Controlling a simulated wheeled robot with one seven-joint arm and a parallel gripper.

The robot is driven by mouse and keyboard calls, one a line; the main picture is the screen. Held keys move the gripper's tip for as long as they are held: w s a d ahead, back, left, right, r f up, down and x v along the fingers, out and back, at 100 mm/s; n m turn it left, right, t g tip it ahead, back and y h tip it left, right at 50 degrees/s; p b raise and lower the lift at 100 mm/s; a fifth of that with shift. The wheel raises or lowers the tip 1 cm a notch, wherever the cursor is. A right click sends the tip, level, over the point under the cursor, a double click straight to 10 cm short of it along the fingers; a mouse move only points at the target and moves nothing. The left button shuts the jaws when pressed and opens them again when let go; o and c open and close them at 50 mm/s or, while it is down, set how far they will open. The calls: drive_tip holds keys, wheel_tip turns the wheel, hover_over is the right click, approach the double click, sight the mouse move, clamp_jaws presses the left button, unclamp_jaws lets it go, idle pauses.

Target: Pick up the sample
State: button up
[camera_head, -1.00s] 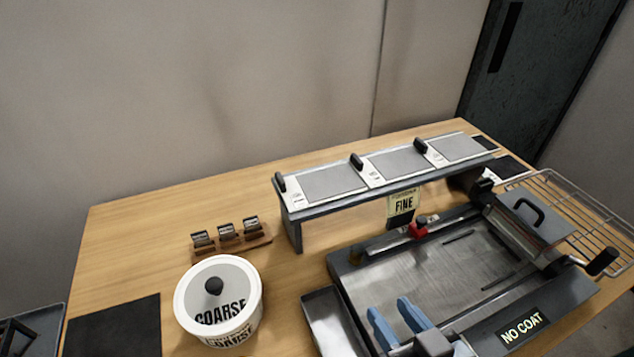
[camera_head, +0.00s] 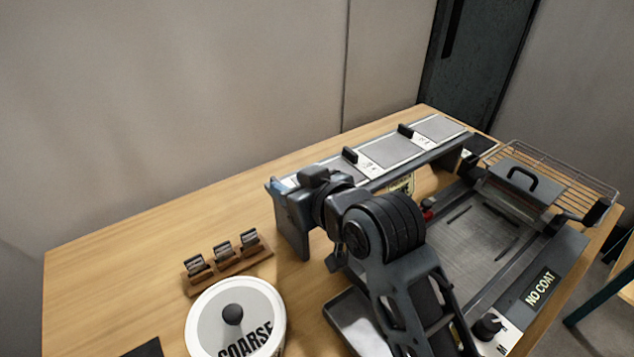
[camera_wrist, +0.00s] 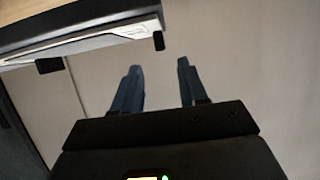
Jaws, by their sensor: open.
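Nothing in view is labelled as the sample, so I cannot tell which thing it is. Flat grey panels with black knobs lie on a raised rack (camera_head: 293,222): a middle panel (camera_head: 392,150) and a right panel (camera_head: 440,129).
A wooden holder (camera_head: 228,272) with 3 small metal pieces and a white COARSE tub (camera_head: 215,305) stand at the left. A NO COAT machine (camera_head: 545,287) and a wire rack (camera_head: 580,178) are at the right. The back-left table is clear.

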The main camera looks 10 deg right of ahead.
drive_tip(key=x, duration=0.6)
drive_tip(key=shift+s+a+f+p, duration=0.1)
drive_tip(key=shift+s+f+p, duration=0.05)
drive_tip(key=shift+p, duration=0.25)
clamp_jaws()
